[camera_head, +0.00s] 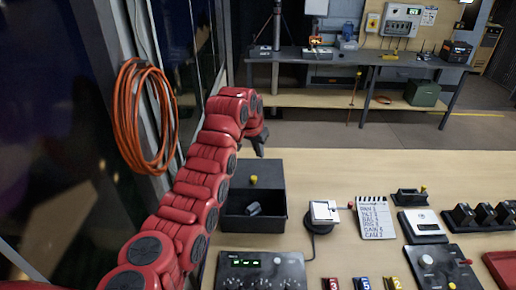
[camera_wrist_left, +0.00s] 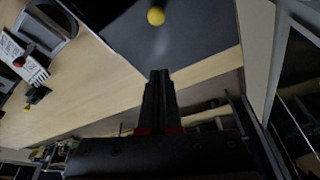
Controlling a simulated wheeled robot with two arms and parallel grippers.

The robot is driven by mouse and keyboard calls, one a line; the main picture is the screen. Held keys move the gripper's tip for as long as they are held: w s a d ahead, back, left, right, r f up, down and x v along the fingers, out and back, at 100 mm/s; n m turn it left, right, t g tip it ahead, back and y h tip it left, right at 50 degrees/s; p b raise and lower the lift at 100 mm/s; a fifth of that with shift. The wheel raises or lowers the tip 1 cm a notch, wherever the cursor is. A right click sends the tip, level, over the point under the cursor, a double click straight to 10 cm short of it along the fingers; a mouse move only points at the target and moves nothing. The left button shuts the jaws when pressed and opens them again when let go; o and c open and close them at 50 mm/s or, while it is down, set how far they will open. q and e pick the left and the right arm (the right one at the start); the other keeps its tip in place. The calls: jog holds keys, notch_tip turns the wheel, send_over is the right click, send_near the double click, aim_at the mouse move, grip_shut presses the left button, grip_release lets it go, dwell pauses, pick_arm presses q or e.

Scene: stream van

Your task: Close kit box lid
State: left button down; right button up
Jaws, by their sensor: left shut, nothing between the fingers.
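The black kit box (camera_head: 238,222) sits on the wooden bench, open, with a small grey piece (camera_head: 254,209) inside. Its dark lid (camera_head: 268,170) is back at the far side of the box, off the opening. A yellow knob (camera_head: 253,181) is on the lid. The lid (camera_wrist_left: 195,45) and knob (camera_wrist_left: 156,16) also show in the left wrist view. My left gripper (camera_head: 259,147) is just beyond the lid's far edge, fingers together (camera_wrist_left: 160,80) and empty. I cannot tell whether it touches the lid. My right gripper is not in view.
A black control panel (camera_head: 262,270) is in front of the box. A small white-topped device (camera_head: 323,212) and a notepad (camera_head: 375,217) stand to its right. An orange cable coil (camera_head: 145,115) hangs at left. The bench (camera_head: 350,168) behind these is clear.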

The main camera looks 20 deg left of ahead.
pick_arm(q)
jog(key=p, duration=0.2)
send_over(259, 177)
jog(key=w, duration=0.2)
jog(key=f, duration=0.4)
jog(key=shift+s+d+f, duration=0.1)
jog(key=shift+s+d, duration=0.05)
jog(key=shift+s, duration=0.05)
jog(key=shift+p+x, duration=0.3)
jog(key=shift+x, duration=0.5)
jog(key=shift+s+f, duration=0.2)
jog(key=shift+s, duration=0.05)
jog(key=shift+r+p, duration=0.1)
jog(key=shift+p, duration=0.3)
jog(key=shift+s+a+p, duration=0.2)
jog(key=shift+s+p, duration=0.4)
jog(key=shift+s, duration=0.1)
jog(key=shift+s+f+p, duration=0.2)
jog(key=shift+s+p, duration=0.2)
jog(key=shift+s, duration=0.1)
jog(key=shift+s+a+f, duration=0.1)
jog(key=shift+s+a, duration=0.1)
jog(key=shift+s, duration=0.3)
